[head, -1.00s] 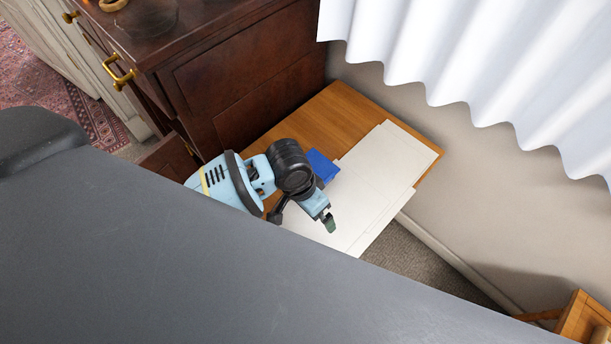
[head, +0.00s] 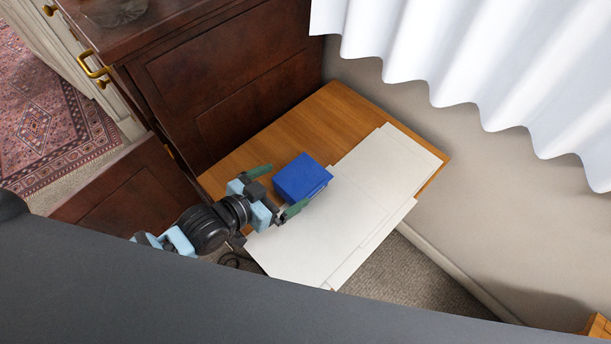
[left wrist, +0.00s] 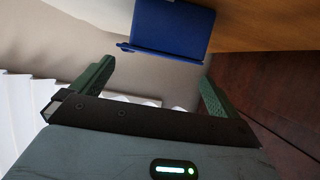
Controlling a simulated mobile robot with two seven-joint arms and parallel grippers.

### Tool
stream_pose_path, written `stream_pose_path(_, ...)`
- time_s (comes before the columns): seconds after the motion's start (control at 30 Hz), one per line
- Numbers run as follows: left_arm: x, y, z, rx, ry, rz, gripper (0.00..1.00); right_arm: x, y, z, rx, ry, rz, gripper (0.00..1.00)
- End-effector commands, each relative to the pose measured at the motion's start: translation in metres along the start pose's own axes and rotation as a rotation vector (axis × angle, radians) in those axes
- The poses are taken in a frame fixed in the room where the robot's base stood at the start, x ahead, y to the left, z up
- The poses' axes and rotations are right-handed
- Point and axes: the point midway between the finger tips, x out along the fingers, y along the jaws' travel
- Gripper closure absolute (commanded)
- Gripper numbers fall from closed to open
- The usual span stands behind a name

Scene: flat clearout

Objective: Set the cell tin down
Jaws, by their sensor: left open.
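The cell tin is most likely the blue box (head: 302,178). It stands on the small wooden table (head: 300,126), beside or partly over the edge of the white sheets (head: 350,205). My left gripper (head: 276,190) is open and empty, with its fingers pointing toward the box from the near side. In the left wrist view the blue box (left wrist: 171,28) lies beyond the open fingertips (left wrist: 155,75), with a gap between. My right gripper is not in view.
A dark wooden cabinet (head: 230,75) stands along the table's left side. A white curtain (head: 480,60) hangs by the wall at right. A dark grey surface (head: 200,290) fills the foreground. The white sheets are otherwise bare.

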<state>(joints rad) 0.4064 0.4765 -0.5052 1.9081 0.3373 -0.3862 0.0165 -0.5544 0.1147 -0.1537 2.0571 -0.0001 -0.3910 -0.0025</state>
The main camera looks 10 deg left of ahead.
Motion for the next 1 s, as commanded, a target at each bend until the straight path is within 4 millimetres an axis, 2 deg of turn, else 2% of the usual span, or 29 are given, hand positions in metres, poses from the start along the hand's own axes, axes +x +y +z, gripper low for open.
stream_pose_path(0.1, -0.001, 0.0, 0.001, 0.002, 0.003, 0.0, 0.0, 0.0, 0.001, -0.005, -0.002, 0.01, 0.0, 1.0)
stream_pose_path(0.27, 0.001, 0.0, 0.001, 0.002, 0.004, -0.001, 0.0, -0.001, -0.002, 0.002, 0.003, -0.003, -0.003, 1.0)
stream_pose_path(0.5, 0.023, 0.0, 0.001, 0.001, 0.004, 0.0, 0.0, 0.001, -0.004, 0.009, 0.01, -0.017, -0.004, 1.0)
stream_pose_path(0.7, 0.029, 0.001, 0.001, 0.001, 0.003, 0.0, 0.0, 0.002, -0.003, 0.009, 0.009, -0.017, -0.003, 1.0)
stream_pose_path(1.0, 0.067, 0.002, 0.006, 0.0, 0.003, -0.001, 0.0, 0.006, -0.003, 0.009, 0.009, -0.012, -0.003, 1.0)
